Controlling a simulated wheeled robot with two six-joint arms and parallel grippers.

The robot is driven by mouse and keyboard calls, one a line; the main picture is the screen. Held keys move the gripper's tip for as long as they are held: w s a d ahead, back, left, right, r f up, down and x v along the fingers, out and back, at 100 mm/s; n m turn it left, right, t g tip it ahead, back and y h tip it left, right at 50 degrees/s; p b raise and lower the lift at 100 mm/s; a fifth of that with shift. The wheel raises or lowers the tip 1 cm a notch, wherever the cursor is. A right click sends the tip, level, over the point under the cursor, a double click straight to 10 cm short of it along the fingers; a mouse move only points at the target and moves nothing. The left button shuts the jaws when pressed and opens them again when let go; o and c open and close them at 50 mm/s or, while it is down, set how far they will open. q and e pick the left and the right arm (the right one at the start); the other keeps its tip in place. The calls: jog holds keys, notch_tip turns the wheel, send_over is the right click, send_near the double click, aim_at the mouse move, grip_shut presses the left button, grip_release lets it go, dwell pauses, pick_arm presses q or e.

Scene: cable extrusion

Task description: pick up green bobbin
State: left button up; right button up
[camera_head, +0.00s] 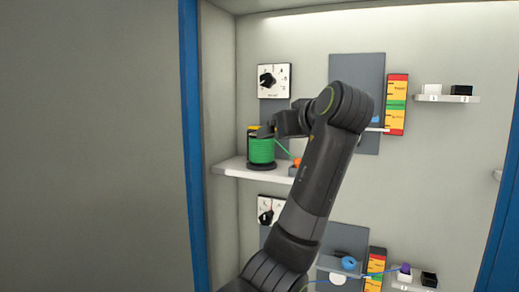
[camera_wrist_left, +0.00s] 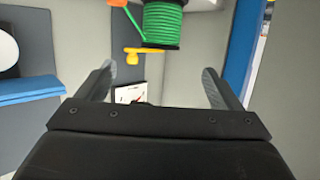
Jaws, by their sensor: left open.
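The green bobbin (camera_head: 261,151), wound with green cable on a black base, stands upright on the upper left white shelf (camera_head: 228,168). Green cable runs from it to a small orange piece (camera_head: 296,162) on its right. My left gripper (camera_head: 268,131) is at the bobbin's upper right, partly hidden by its own arm. In the left wrist view the green bobbin (camera_wrist_left: 163,22) is at the top, beyond the fingertips and roughly between them sideways. The left gripper (camera_wrist_left: 160,80) is open, with nothing between its fingers. My right gripper is not in view.
A dial (camera_head: 274,80) is on the wall above the bobbin, and a second dial (camera_head: 269,210) is below the shelf. A striped coloured panel (camera_head: 397,104) and a small shelf (camera_head: 447,98) are at right. A blue coil (camera_head: 348,263) lies below. A blue post (camera_head: 190,140) stands left.

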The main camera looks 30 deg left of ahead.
aim_at(267, 138)
pick_arm(q)
jog(key=p+x, duration=0.3)
jog(key=x, duration=0.6)
jog(key=shift+a, duration=0.2)
jog(key=shift+w+a, duration=0.15)
jog(key=shift+w, duration=0.05)
jog(key=shift+w+a+p, duration=0.2)
jog(key=shift+p, duration=0.3)
jog(key=p+x, duration=0.2)
jog(key=x, duration=0.1)
jog(key=shift+w+a+f, duration=0.2)
jog(key=shift+a, duration=0.1)
jog(key=shift+w+a+f, duration=0.25)
jog(key=shift+a, duration=0.1)
jog(key=shift+d, duration=0.1)
jog(key=shift+c, duration=0.9)
jog(key=c, duration=0.9)
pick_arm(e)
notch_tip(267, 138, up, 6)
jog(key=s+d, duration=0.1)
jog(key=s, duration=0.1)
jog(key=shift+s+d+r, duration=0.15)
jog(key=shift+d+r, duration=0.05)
